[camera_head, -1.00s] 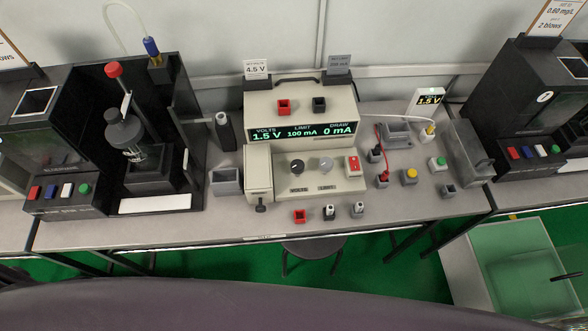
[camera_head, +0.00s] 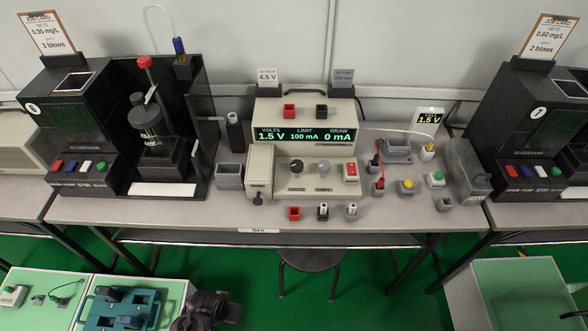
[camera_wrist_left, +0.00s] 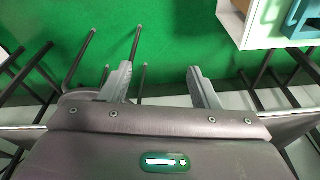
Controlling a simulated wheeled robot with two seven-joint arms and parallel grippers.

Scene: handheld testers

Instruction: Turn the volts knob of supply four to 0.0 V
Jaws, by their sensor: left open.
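A cream bench supply (camera_head: 262,108) stands mid-table in the head view; its display (camera_head: 305,135) reads VOLTS 1.5 V, LIMIT 100 mA, DRAW 0 mA. The dark volts knob (camera_head: 296,166) is on its sloping lower panel, left of the grey limit knob (camera_head: 324,166). A card on top (camera_head: 267,76) reads 4.5 V. The small table-edge label (camera_head: 259,230) looks like SIX; I see no clear "four". My left gripper (camera_wrist_left: 160,72) is open and empty in its wrist view, over green floor, away from the supply. My right gripper is not in view.
Dark testers stand left (camera_head: 100,110) and right (camera_head: 520,120). Sockets, coloured buttons and a red lead (camera_head: 377,165) lie right of the supply. A stool (camera_head: 308,258) is under the table. Pale green-topped surfaces (camera_head: 515,290) are at the lower corners; green floor lies between.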

